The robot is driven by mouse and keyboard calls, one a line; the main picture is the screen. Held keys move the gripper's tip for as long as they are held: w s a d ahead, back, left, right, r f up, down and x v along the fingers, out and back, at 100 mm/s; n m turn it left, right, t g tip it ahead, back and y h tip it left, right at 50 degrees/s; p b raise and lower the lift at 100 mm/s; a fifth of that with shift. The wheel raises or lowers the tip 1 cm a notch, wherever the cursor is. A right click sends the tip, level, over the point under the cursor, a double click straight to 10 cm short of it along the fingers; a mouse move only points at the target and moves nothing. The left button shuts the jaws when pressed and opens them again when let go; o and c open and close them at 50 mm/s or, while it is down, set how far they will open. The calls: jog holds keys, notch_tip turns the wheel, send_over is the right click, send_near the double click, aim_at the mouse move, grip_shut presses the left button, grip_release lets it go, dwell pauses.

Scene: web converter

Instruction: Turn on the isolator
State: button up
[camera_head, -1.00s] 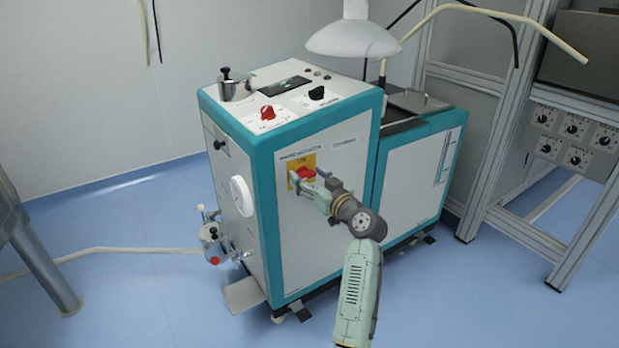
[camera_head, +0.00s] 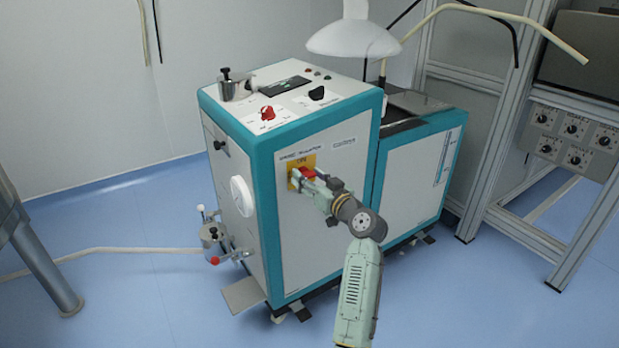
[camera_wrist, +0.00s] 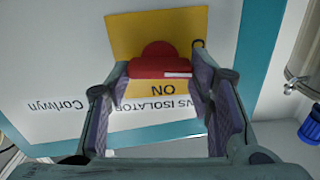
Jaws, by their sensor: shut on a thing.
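The isolator is a red rotary knob (camera_head: 308,171) on a yellow plate (camera_head: 295,162) on the front panel of the teal and white machine. In the wrist view, which is upside down, the red knob (camera_wrist: 155,66) has a white line on its bar, and the bar lies level across the picture. The word ON is on the yellow plate (camera_wrist: 125,35) beside the bar. My gripper (camera_head: 304,180) is at the panel; in the wrist view my gripper (camera_wrist: 160,74) has one finger at each end of the bar, shut on the knob. The fingers hide the knob's ends.
The machine's top carries another red knob (camera_head: 267,113) and a black knob (camera_head: 317,93). A white handwheel (camera_head: 242,196) is on its left side. A metal frame with a dial panel (camera_head: 570,135) stands at right. The blue floor in front is mostly clear.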

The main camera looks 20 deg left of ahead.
jog(key=m+p, duration=0.1)
jog(key=m, duration=0.3)
jog(key=m+p, duration=0.2)
jog(key=m, duration=0.2)
jog(key=shift+w+d+m, duration=0.1)
jog(key=shift+m, duration=0.3)
jog(key=m+p, duration=0.3)
jog(key=m, duration=0.2)
jog(key=shift+f+m+p, duration=0.25)
jog(key=shift+m+p, duration=0.55)
jog(key=shift+m, duration=0.7)
jog(key=o, duration=1.2)
jog(key=shift+c, duration=0.2)
jog(key=shift+d, duration=0.1)
